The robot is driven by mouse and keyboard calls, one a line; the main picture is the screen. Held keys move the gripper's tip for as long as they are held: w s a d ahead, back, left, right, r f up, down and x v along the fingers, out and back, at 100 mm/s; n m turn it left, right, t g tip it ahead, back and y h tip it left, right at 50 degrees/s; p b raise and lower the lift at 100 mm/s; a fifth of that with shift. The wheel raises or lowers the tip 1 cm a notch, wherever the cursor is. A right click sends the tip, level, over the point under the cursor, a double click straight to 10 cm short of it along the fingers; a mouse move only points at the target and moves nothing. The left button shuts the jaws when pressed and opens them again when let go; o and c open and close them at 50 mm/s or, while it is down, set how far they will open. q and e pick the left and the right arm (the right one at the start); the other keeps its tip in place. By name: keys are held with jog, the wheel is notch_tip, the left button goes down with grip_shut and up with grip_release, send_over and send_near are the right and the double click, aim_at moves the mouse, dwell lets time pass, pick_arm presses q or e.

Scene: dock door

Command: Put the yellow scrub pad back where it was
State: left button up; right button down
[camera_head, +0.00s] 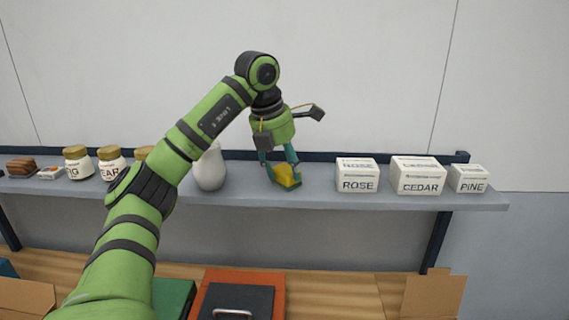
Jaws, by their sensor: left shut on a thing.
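The yellow scrub pad (287,173) is at the middle of the grey shelf (330,199), between a white vase and the box marked ROSE. My left gripper (283,179) points down over the shelf with its fingers shut on the pad. The fingers cover part of the pad. I cannot tell whether the pad touches the shelf surface. My right gripper is not in view.
Left of the pad stand a white vase (210,169) and several gold-lidded jars (111,162). To the right are white boxes marked ROSE (357,177), CEDAR (416,177) and PINE (468,180). Below, a wooden surface (335,290) holds an orange-and-black case (238,293).

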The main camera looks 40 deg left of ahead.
pick_arm(q)
jog(key=o, duration=1.1)
jog(key=shift+d, duration=0.2)
jog(key=shift+o, duration=0.2)
jog(key=shift+a, duration=0.1)
jog(key=v, duration=1.2)
